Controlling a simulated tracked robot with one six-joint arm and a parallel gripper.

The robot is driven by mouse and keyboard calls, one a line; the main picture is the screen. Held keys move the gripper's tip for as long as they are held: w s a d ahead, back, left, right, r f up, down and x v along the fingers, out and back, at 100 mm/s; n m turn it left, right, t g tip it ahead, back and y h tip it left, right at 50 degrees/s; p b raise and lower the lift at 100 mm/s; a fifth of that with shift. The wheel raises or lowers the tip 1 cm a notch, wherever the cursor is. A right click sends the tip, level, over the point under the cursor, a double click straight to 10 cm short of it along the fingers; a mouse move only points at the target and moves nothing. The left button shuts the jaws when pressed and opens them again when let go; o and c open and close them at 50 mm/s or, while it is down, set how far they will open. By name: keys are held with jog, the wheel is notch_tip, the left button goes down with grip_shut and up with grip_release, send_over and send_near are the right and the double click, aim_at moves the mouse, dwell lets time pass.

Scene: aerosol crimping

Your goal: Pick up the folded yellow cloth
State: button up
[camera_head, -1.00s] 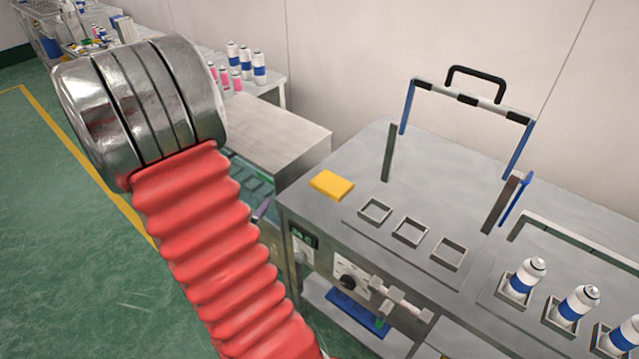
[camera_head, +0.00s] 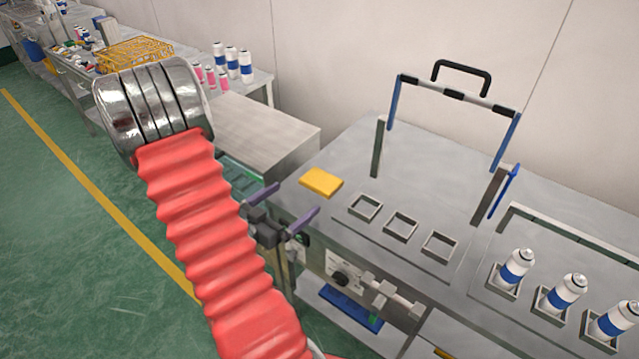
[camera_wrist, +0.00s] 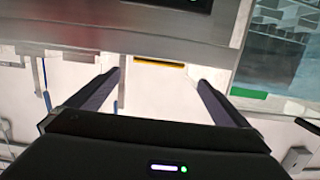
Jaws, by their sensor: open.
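The folded yellow cloth (camera_head: 321,182) lies flat on the left end of the steel machine top (camera_head: 400,160), near its left edge. In the wrist view the cloth (camera_wrist: 160,64) shows as a thin yellow strip beyond the gap between my fingers. My gripper (camera_head: 297,207) is open and empty. In the head view its two purple-grey fingers point toward the machine, just in front of and below the cloth, apart from it. In the wrist view my gripper (camera_wrist: 160,82) has its two dark fingers spread wide.
Three empty square holders (camera_head: 400,226) sit right of the cloth. A black-and-white guard bar (camera_head: 453,96) with blue arms rises behind them. White-and-blue cans (camera_head: 517,267) stand at the right. A steel box (camera_head: 262,133) is left of the machine.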

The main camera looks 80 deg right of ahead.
aim_at(316, 184)
jog(key=shift+x, duration=4.15)
jog(key=shift+x, duration=2.55)
jog(key=c, duration=0.9)
